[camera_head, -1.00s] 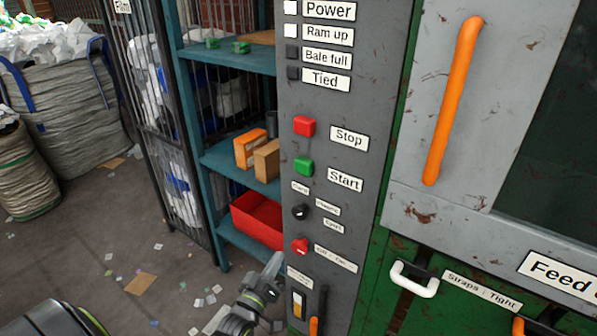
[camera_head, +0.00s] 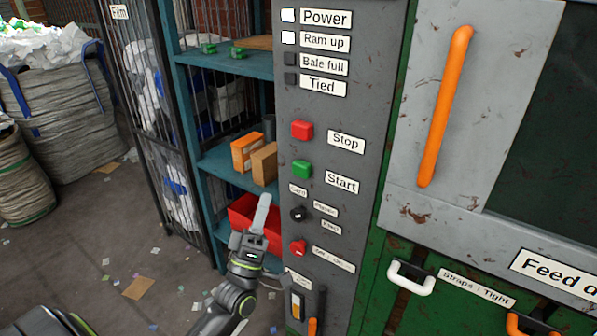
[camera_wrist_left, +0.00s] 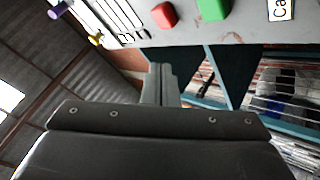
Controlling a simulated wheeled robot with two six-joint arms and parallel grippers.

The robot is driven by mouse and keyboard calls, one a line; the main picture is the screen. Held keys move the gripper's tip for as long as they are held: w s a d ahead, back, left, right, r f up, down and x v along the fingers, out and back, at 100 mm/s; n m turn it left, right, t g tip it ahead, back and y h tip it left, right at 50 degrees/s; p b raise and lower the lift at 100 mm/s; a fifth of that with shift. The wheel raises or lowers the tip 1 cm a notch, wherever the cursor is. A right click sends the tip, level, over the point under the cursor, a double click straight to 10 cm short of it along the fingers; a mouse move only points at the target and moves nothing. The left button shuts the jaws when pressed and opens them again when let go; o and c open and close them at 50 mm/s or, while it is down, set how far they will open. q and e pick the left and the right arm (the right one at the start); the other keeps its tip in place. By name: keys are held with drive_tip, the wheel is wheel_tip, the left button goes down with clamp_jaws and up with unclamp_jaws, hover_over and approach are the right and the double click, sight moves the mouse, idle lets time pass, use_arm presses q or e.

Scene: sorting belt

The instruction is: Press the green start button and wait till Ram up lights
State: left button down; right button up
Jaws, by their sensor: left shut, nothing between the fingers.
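The green start button (camera_head: 302,169) is on the grey control panel (camera_head: 345,110), under the red stop button (camera_head: 302,131). In the left wrist view the green button (camera_wrist_left: 212,8) and the red one (camera_wrist_left: 163,14) show at the top. The lamp beside the Ram up label (camera_head: 288,38) is white and lit, as is the Power lamp (camera_head: 288,15). The Bale full and Tied lamps are dark. My left gripper (camera_head: 262,212) is shut and empty, pointing up, left of and below the green button and apart from it. Its fingers (camera_wrist_left: 160,85) also show in the left wrist view. My right gripper is not in view.
A teal shelf (camera_head: 225,155) with boxes and a red bin (camera_head: 240,212) stands left of the panel. A black knob (camera_head: 297,213) and a red switch (camera_head: 298,247) sit below the button. An orange door handle (camera_head: 445,105) is at the right.

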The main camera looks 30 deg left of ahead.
use_arm(q)
drive_tip(key=b, duration=0.2)
approach(302, 169)
drive_tip(key=shift+w+a+r, duration=0.3)
drive_tip(key=shift+w+r, duration=0.15)
drive_tip(key=shift+r, duration=0.35)
drive_tip(key=shift+w+a+r, duration=0.3)
drive_tip(key=shift+w+r, duration=0.2)
drive_tip(key=shift+r, duration=0.3)
drive_tip(key=shift+w+a+r, duration=0.25)
drive_tip(key=shift+w+r, duration=0.2)
drive_tip(key=shift+r, duration=0.4)
drive_tip(key=shift+w, duration=0.2)
drive_tip(key=shift+w, duration=0.25)
